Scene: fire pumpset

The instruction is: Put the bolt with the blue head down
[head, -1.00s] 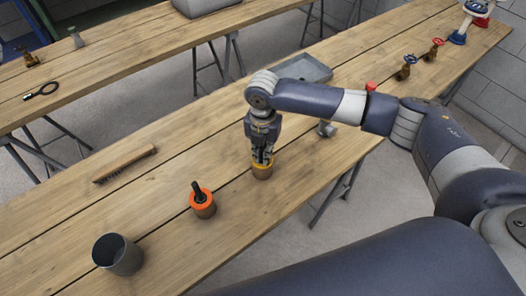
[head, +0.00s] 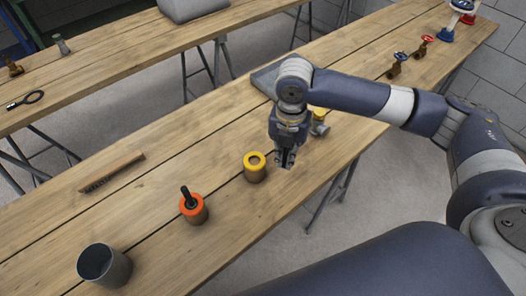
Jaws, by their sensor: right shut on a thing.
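My right gripper (head: 285,163) hangs fingers down over the front part of the near table, to the right of the yellow-rimmed holder (head: 255,168) and apart from it. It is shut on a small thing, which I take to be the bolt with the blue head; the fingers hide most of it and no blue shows. The yellow-rimmed holder is a short brown cylinder with nothing standing out of its top. My left gripper is not in view.
An orange-rimmed holder (head: 195,211) with a black piece upright, a dark cup (head: 104,266) and a brush (head: 112,172) stand or lie left. A grey and yellow part (head: 320,122) and a grey tray (head: 266,77) are partly behind my arm. Valves (head: 397,65) are farther right.

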